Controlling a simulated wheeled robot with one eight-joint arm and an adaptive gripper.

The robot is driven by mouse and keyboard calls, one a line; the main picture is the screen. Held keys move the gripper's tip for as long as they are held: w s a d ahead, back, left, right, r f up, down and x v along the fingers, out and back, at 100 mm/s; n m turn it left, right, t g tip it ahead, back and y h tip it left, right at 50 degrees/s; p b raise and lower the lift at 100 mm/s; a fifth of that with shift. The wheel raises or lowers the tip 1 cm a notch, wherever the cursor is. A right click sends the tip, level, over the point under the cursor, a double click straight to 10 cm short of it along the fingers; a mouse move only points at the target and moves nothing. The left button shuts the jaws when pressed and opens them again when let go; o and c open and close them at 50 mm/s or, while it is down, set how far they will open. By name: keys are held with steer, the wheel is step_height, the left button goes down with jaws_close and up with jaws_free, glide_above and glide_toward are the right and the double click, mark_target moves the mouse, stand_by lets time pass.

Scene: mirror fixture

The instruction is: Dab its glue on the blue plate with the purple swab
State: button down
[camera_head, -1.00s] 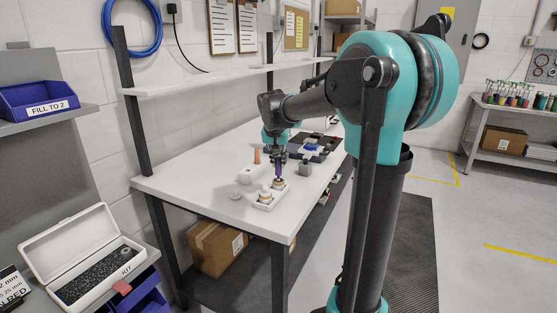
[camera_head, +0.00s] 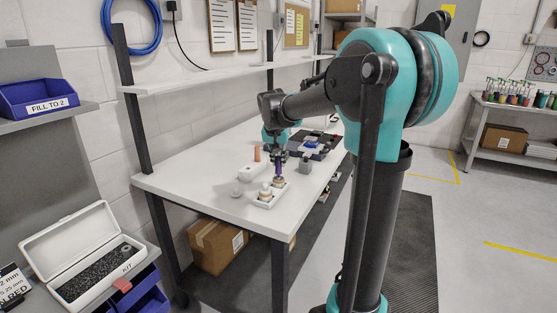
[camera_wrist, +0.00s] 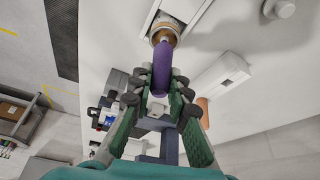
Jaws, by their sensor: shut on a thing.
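My gripper (camera_head: 279,158) is shut on the purple swab (camera_wrist: 162,66), which points down over the white tray. It also shows in the wrist view (camera_wrist: 159,86). The swab's lower end meets the mouth of an amber jar (camera_wrist: 166,25); whether it is inside or just above, I cannot tell. Any glue is too small to see.
A white box (camera_head: 250,173), an orange-brown cylinder (camera_head: 257,153) and a grey block (camera_head: 305,166) stand near the tray on the white bench (camera_head: 190,170). A small white round piece (camera_head: 237,190) lies left of the tray. The bench's near left is clear.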

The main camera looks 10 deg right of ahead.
steer(key=shift+f, duration=0.35)
stand_by(1.1)
steer(key=shift+r, duration=0.15)
steer(key=shift+r, duration=3.4)
